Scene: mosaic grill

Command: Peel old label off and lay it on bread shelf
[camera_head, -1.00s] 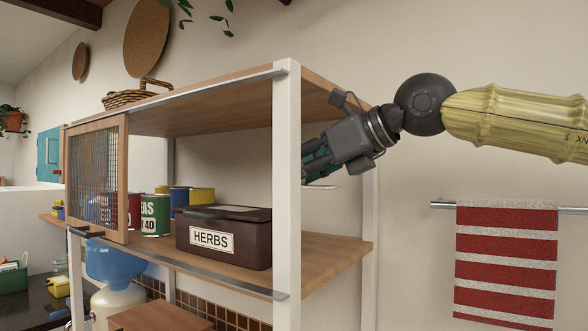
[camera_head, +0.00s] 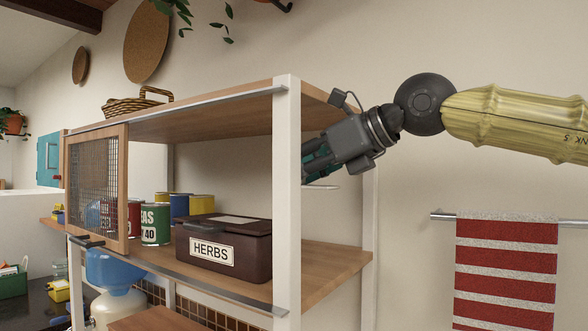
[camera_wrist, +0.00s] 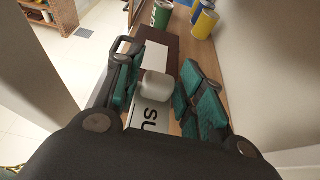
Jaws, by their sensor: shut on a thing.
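My gripper (camera_head: 316,163) is raised at the right end of the shelf unit, above its wooden middle shelf (camera_head: 325,268) and partly hidden behind the white front post. In the wrist view, its teal-padded fingers (camera_wrist: 160,88) are shut around a pale grey rounded tab (camera_wrist: 160,85). A white label (camera_wrist: 150,116) showing the letters "SU" is at that tab, and its thin edge shows under the gripper in the head view (camera_head: 322,187). A dark brown box (camera_head: 262,242) with a "HERBS" label (camera_head: 212,250) on its front stands on the middle shelf. I cannot tell which shelf is the bread shelf.
Several coloured cans (camera_head: 155,224) stand left of the box. A mesh door (camera_head: 97,190) is at the unit's left front. A basket (camera_head: 137,103) sits on the top shelf (camera_head: 205,122). A striped towel (camera_head: 505,265) hangs on a rail at right. The middle shelf's right end is bare.

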